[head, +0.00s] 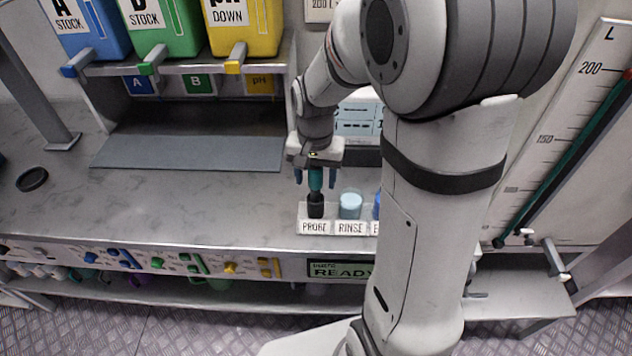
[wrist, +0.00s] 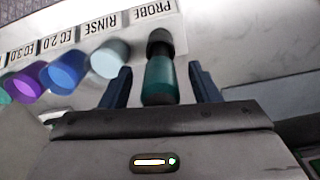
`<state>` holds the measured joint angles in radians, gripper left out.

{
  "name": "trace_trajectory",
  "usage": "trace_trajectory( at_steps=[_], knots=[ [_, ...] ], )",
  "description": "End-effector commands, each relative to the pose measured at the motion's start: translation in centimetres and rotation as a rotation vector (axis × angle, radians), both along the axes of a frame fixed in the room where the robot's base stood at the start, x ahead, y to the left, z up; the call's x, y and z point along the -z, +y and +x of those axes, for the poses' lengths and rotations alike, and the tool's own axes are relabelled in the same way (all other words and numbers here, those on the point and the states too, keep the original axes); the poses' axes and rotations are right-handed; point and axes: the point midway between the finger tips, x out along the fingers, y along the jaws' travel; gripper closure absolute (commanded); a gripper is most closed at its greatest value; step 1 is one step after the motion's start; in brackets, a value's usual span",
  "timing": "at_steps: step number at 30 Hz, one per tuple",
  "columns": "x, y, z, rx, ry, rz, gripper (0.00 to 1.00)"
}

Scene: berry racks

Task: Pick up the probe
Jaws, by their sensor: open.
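The probe (head: 316,180) has a teal body and a black lower end, and stands upright at the slot labelled PROBE on a white holder (head: 303,212). My gripper (head: 315,182) is above the holder with its jaws open, one finger on each side of the probe. In the wrist view the probe (wrist: 159,78) lies between the two dark blue fingers of my gripper (wrist: 163,85), with a gap on each side. The fingers do not appear to touch it.
A pale blue RINSE cup (head: 350,205) stands right beside the probe. Blue and purple cups (wrist: 68,70) follow along the holder in the wrist view. Stock bottles (head: 165,28) sit on a shelf at the back left. The counter left of the holder is mostly clear.

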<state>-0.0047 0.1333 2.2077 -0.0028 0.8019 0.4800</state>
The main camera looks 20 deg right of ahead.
Motion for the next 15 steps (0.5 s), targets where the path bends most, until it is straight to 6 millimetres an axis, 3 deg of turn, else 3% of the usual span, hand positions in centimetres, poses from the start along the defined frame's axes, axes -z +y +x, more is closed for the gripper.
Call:
trace_trajectory(
  at_steps=[5,15],
  knots=[
    [0.0,0.02,0.0,-0.001,0.0,0.0,0.44],
    [-0.02,0.05,-0.01,-0.002,0.0,0.0,0.72]
  ],
)
